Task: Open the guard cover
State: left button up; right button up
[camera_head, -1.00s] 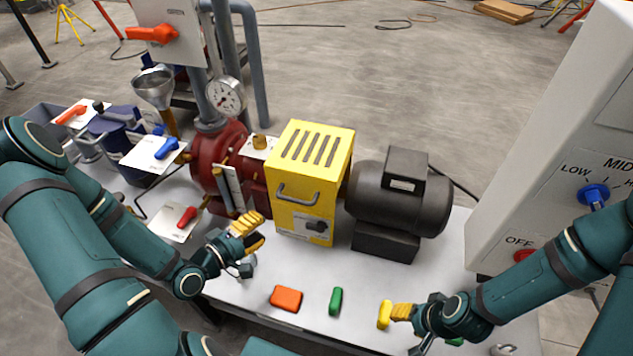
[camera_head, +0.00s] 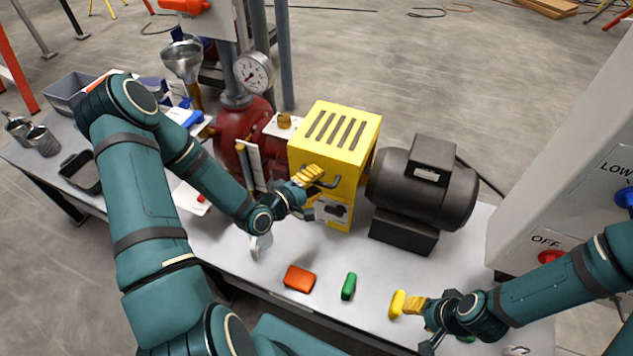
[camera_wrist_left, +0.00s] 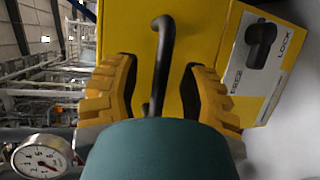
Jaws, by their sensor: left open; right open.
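In the head view my left gripper (camera_head: 308,185) is at the cover's front. A black latch knob (camera_wrist_left: 261,38) on a plate marked FREE and LOCK is below the handle on the cover. My right gripper (camera_head: 410,304) is open near a yellow block (camera_head: 397,304).
A black motor (camera_head: 425,190) stands right of the cover, a red pump (camera_head: 243,130) with a gauge (camera_head: 253,72) left. A grey cabinet (camera_head: 560,170) stands at right.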

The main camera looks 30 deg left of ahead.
pick_arm(q)
jog(key=shift+w+d, duration=0.1)
jog(key=shift+w, duration=0.15)
grip_shut()
jog(key=shift+r, duration=0.1)
